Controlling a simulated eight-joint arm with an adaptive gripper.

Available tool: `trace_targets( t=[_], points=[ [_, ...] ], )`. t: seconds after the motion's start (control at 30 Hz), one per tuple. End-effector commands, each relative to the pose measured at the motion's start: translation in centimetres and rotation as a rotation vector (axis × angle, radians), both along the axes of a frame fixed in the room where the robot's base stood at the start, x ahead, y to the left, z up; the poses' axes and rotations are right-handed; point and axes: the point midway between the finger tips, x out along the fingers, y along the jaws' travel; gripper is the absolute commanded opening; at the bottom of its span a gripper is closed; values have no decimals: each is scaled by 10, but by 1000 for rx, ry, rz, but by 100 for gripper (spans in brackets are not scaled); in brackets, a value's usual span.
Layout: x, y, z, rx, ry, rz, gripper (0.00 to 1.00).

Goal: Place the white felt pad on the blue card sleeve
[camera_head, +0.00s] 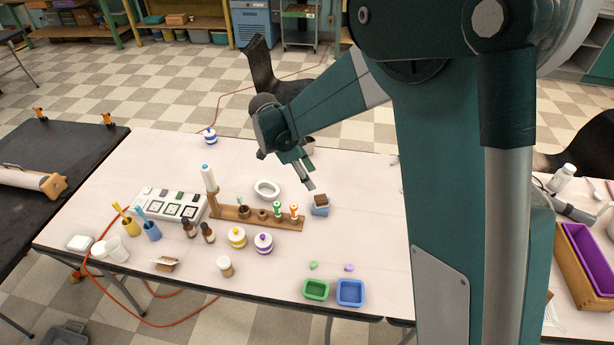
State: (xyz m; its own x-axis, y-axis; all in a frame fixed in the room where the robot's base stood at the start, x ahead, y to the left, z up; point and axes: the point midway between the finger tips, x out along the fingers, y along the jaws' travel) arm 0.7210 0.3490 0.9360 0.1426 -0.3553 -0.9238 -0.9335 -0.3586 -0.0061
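A small blue item (320,211) sits on the white table right of the wooden rack, with a brown block (321,199) on top of it; it may be the blue card sleeve, but it is too small to be sure. A flat white square item (80,243) lies at the table's left front corner; I cannot tell whether it is the white felt pad. My gripper (310,187) points down above the table, just up and left of the blue item and apart from it. Its fingers are small and seen from the side, so their opening is unclear. I see nothing held.
A wooden rack (260,221) with small bottles stands left of the gripper, near a white ring-shaped dish (267,189). Green (316,290) and blue (350,293) trays lie at the front edge. Table right of the blue item is clear.

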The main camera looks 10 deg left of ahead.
Motion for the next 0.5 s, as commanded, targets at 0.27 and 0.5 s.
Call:
trace_targets(
  t=[0.27, 0.5],
  points=[
    [0, 0, 0, 0, 0, 0, 41],
    [-1, -5, 5, 4, 3, 11, 41]
  ],
)
